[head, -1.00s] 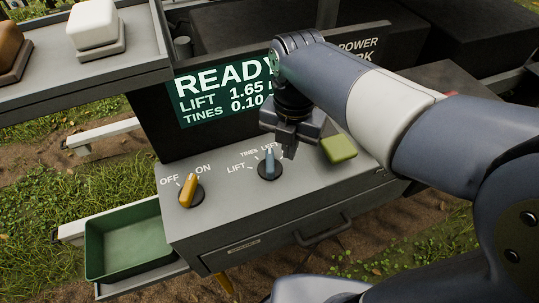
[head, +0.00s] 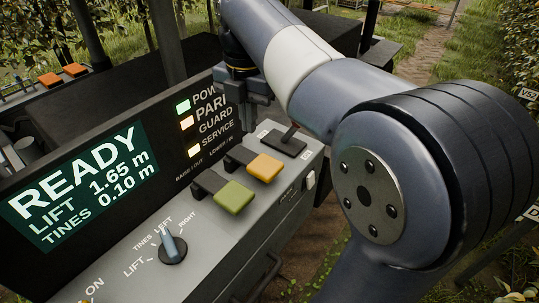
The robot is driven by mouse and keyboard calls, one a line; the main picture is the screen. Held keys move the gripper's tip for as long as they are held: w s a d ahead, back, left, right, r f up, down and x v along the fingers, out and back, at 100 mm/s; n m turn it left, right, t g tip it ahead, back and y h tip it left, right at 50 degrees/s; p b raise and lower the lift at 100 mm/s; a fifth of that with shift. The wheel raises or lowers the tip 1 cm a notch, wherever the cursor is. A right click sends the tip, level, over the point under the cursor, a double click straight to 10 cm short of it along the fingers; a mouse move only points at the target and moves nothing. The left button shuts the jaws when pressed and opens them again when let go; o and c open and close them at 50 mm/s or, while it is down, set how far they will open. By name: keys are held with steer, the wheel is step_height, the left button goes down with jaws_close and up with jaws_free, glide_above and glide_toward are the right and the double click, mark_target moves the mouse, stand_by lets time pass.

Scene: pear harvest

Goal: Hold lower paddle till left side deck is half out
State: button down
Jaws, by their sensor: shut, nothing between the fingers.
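A green paddle (head: 234,197) and a yellow paddle (head: 265,167) stand side by side on the grey control panel (head: 110,268). Labels above them read "RAISE / OUT" and "LOWER / IN". The blue selector knob (head: 172,246) points about toward "LEFT". My gripper (head: 256,124) is shut and empty, above and behind the yellow paddle, apart from it as far as I can see; its tips are partly hard to make out. The screen (head: 82,190) reads READY, LIFT 1.65 m, TINES 0.10 m. I cannot make out the left side deck.
A yellow on/off knob is cut off at the bottom left.

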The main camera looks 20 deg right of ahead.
step_height(320, 180, up, 2)
steer(key=m, duration=0.2)
glide_above(268, 166)
steer(key=shift+r, duration=0.15)
step_height(268, 166, down, 14)
steer(key=shift+f+b, duration=0.1)
steer(key=shift+b, duration=0.45)
